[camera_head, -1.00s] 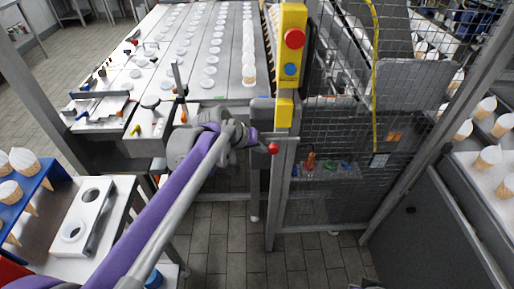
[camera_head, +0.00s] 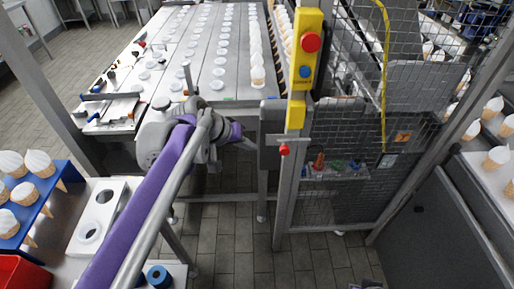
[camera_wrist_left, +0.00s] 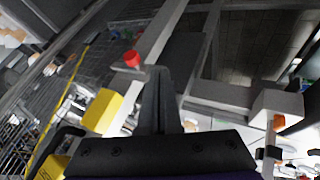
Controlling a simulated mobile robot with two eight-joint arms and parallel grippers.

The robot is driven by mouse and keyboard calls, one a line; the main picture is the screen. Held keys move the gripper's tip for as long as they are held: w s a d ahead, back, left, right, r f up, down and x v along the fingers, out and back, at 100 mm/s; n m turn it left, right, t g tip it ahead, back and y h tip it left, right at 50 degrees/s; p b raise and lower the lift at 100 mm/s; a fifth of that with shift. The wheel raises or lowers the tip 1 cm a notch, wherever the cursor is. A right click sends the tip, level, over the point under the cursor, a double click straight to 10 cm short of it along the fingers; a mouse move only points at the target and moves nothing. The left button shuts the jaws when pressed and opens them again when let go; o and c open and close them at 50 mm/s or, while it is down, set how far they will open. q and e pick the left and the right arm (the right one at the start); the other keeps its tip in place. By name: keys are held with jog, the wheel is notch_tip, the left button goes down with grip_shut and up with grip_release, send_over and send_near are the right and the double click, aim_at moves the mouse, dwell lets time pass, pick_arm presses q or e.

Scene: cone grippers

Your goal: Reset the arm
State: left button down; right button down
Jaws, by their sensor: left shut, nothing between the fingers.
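My left arm, purple with a grey rod, reaches up from the bottom left in the head view. Its left gripper (camera_head: 248,146) points right, in front of the grey machine frame and short of the red knob (camera_head: 284,150). In the left wrist view the dark fingers of the left gripper (camera_wrist_left: 157,90) are together with nothing between them, and the red knob (camera_wrist_left: 132,58) shows just left of them. Whether the gripper touches the frame cannot be told. My right gripper is out of view.
A yellow control box (camera_head: 305,55) stands on the frame beside a mesh guard (camera_head: 340,120). Behind is a conveyor table (camera_head: 170,60) with white discs. At left are a blue cone rack (camera_head: 62,172), a white two-hole holder (camera_head: 97,222) and a red bin (camera_head: 22,272).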

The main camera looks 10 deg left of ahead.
pick_arm(q)
jog(key=s+a+f+m+y+p, duration=0.1)
jog(key=s+f+y+p, duration=0.1)
jog(key=s, duration=0.9)
jog(key=s+a+f+g+y+p, duration=0.1)
jog(key=s+f+y+p, duration=0.1)
jog(key=s+f+p, duration=0.2)
jog(key=s+f, duration=0.3)
jog(key=s, duration=0.5)
jog(key=shift+s+a+m, duration=0.3)
jog(key=shift+m, duration=0.1)
